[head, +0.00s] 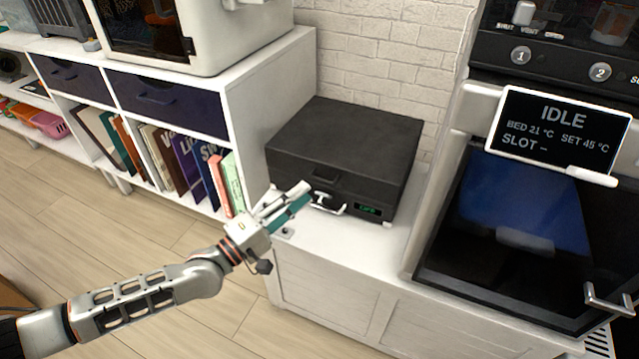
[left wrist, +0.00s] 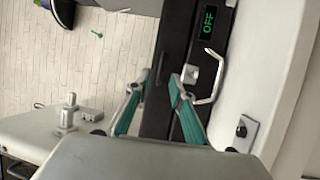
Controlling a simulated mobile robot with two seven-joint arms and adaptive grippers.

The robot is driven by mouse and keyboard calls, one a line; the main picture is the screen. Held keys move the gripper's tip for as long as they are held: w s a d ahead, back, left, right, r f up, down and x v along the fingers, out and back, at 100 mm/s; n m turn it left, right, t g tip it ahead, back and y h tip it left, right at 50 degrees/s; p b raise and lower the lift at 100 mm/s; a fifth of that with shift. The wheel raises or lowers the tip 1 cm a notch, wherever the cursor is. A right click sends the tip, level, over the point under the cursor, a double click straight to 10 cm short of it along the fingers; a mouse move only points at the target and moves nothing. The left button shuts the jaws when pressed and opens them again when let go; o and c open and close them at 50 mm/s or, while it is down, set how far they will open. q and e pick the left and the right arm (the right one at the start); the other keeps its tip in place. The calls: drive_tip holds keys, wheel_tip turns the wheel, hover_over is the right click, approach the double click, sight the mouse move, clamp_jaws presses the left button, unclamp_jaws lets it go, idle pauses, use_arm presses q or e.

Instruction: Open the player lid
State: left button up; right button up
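The player is a dark grey box (head: 330,165) on a white cabinet, and its lid (head: 345,130) is down. A dark handle (head: 325,175) is on its front, and a small green display (head: 368,209) sits at the lower right. The display reads OFF in the left wrist view (left wrist: 208,22). My left gripper (head: 309,194) is open at the player's front left. Its teal fingers (left wrist: 158,82) are apart with nothing visibly held between them. My right gripper is out of view.
A shelf unit with books (head: 165,155) stands to the left, with a white machine (head: 185,35) on top. A machine with a dark glass door (head: 520,225) and an IDLE screen (head: 558,133) stands right. The wood floor (head: 140,225) is clear.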

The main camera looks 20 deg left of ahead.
use_arm(q)
drive_tip(key=shift+b+x, duration=0.4)
drive_tip(key=shift+x, duration=2.4)
drive_tip(key=shift+f, duration=0.1)
clamp_jaws()
